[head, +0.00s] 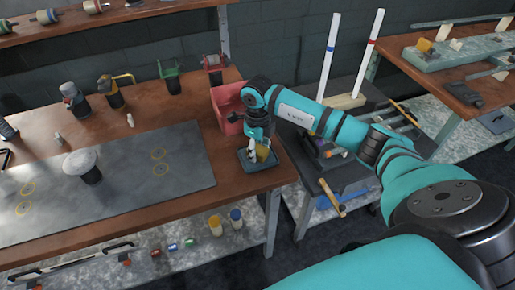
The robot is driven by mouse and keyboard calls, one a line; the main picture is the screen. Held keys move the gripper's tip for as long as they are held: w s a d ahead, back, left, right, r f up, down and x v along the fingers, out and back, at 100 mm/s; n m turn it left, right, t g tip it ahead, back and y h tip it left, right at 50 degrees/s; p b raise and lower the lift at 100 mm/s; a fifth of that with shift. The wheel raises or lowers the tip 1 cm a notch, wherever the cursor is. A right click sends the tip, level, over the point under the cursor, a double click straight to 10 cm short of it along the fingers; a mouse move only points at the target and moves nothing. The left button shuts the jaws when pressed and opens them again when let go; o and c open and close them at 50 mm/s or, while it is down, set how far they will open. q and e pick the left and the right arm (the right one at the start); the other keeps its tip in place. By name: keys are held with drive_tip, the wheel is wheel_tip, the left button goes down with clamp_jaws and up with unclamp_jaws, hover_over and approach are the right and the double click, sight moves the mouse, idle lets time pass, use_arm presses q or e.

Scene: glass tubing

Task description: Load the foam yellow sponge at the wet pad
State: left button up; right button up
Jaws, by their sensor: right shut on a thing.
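My right gripper (258,147) points down over the small dark tray of the wet pad (246,169) at the right end of the workbench. It is shut on the yellow sponge (264,156), which shows beside the fingers, just above or on the pad. I cannot tell whether the sponge touches the pad. The gripper partly covers the sponge and the pad. My left gripper is not in view.
A red bin (228,105) stands close behind the pad. A grey mat (120,185) with a white-topped round thing (80,160) covers much of the bench (225,184). A dark cart (345,175) with two upright white tubes stands to the right, beyond a gap.

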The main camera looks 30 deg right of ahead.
sight(257, 148)
drive_tip(key=shift+r+p, duration=2)
drive_tip(key=shift+r, duration=1.5)
drive_tip(key=s+a+r+n+b, duration=0.1)
drive_tip(key=s+a+r+n, duration=0.3)
drive_tip(key=n, duration=1.1)
drive_tip(key=s+a+r+n+b, duration=0.1)
drive_tip(key=s+a+r+n, duration=0.2)
drive_tip(key=s+a+n, duration=0.6)
drive_tip(key=s+n, duration=0.1)
drive_tip(key=n, duration=0.5)
drive_tip(key=shift+s+a+r+n, duration=0.2)
drive_tip(key=shift+s+r+n, duration=0.15)
drive_tip(key=shift+s+n, duration=0.05)
